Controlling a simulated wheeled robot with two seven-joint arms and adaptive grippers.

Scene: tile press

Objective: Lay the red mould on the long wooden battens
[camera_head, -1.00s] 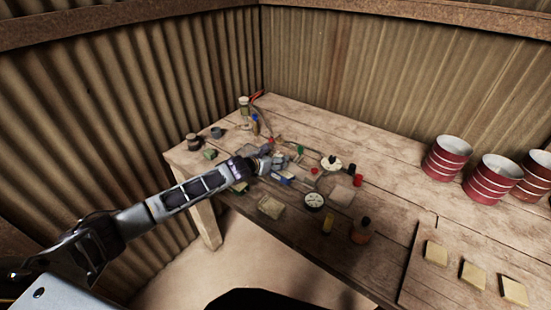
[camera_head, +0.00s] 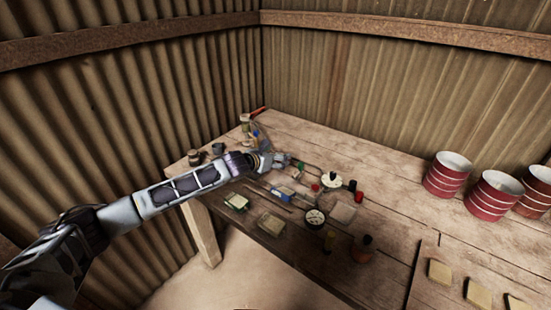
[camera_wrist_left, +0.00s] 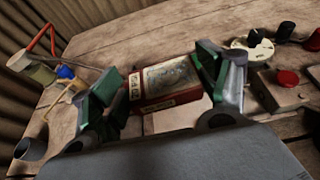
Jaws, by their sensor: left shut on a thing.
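My left gripper (camera_head: 284,160) reaches over the far left part of the workbench. In the left wrist view its green-padded fingers (camera_wrist_left: 158,85) are shut on the red mould (camera_wrist_left: 150,102), a red-edged block with a pale label and a grey, patterned face. In the head view the mould is too small and hidden by the gripper to make out. A thin, long wooden strip (camera_head: 268,198) lies on the bench nearer the front edge; I cannot tell whether it is one of the battens. My right gripper is not in view.
A bottle (camera_head: 363,249) stands near the front edge. Red-striped tins (camera_head: 449,175) stand at right. The bench behind the dial is mostly clear.

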